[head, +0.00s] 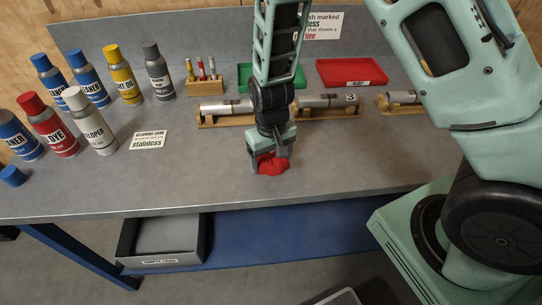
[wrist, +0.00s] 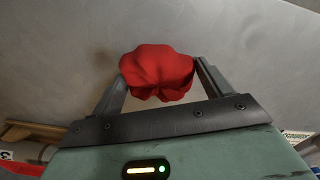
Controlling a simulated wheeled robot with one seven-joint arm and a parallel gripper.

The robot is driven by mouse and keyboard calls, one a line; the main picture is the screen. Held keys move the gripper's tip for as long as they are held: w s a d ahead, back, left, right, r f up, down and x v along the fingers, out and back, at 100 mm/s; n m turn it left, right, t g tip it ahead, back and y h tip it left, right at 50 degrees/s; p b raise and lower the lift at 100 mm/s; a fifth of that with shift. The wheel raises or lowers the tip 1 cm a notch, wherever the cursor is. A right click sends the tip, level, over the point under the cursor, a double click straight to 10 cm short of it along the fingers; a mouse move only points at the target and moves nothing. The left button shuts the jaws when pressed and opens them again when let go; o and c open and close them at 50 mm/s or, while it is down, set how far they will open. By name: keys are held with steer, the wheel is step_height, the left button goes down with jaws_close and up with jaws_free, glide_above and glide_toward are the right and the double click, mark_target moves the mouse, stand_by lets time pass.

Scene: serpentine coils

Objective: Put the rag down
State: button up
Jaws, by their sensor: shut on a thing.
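The red rag (head: 271,164) is a crumpled bundle between the fingers of my gripper (head: 270,155) in the head view. My gripper points down over the front middle of the grey bench (head: 350,172). In the wrist view the rag (wrist: 157,72) sits between the two fingertips (wrist: 158,75), bunched and bulging past them. The fingers are shut on it. The rag is at or just above the bench top; I cannot tell whether it touches.
Metal cylinders (head: 328,101) on wooden cradles lie behind my gripper. Green (head: 245,77) and red (head: 352,72) trays stand at the back. Several spray cans (head: 124,72) and a sign card (head: 149,140) are to the left. A grey bin (head: 160,262) sits below. Bench around the rag is clear.

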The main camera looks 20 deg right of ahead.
mark_target(271, 156)
steer(key=o, duration=0.9)
steer(key=shift+f, duration=0.1)
step_height(271, 156, up, 12)
steer(key=s+a+r+n, duration=0.2)
steer(key=s, duration=0.4)
steer(key=s+a+r+n, duration=0.2)
steer(key=s+r, duration=0.1)
steer(key=s, duration=0.4)
steer(key=s+a+r+n, duration=0.2)
steer(key=s+r, duration=0.1)
steer(key=s, duration=0.4)
steer(key=shift+s+r+n+y+b, duration=0.1)
steer(key=shift+r+n+y+b, duration=0.1)
steer(key=shift+n+y+b, duration=0.15)
